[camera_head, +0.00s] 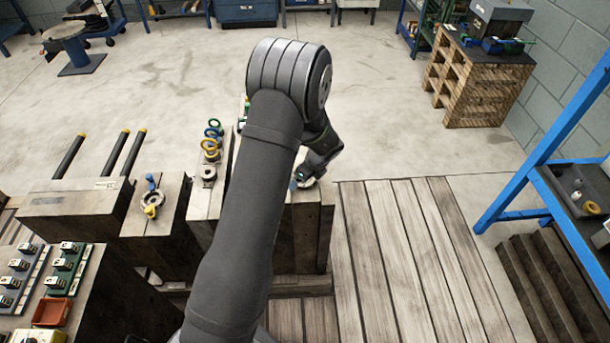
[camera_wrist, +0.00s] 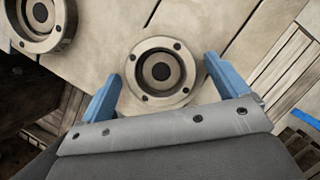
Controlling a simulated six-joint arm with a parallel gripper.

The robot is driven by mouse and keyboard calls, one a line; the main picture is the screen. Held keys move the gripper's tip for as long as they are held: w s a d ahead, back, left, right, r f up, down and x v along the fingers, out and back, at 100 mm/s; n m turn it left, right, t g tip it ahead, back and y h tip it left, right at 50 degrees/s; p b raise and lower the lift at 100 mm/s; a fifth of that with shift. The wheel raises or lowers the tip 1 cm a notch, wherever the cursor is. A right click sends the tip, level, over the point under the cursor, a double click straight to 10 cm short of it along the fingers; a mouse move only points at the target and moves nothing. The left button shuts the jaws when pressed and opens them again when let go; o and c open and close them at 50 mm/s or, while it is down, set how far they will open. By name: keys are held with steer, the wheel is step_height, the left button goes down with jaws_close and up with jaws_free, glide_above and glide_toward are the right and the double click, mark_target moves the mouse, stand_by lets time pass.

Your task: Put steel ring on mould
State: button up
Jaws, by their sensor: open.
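In the wrist view a round steel ring (camera_wrist: 135,72) with small screw holes and a dark centre lies flat on the pale top of a mould block (camera_wrist: 205,35). My gripper (camera_wrist: 165,66) is open, with one blue finger on each side of this ring. I cannot tell whether the fingers touch it. A second, similar steel ring (camera_wrist: 66,18) lies at the upper left, cut by the picture edge. In the head view my gripper (camera_head: 305,183) is low over the right-hand block (camera_head: 308,222); my arm hides much of that block and the ring there.
Further left stand blocks with a ring with blue and yellow parts (camera_head: 152,205), another ring (camera_head: 209,173) and coloured eye bolts (camera_head: 212,135). Dark rods (camera_head: 110,152) stick up at far left. A blue rack (camera_head: 545,150) stands at right. The slatted floor (camera_head: 410,255) is clear.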

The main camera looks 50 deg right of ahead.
steer(key=v, duration=1.2)
steer(key=shift+r, duration=0.2)
steer(key=x, duration=1.2)
steer(key=shift+f, duration=0.15)
step_height(320, 180, up, 2)
steer(key=shift+r, duration=1.05)
steer(key=shift+f, duration=0.1)
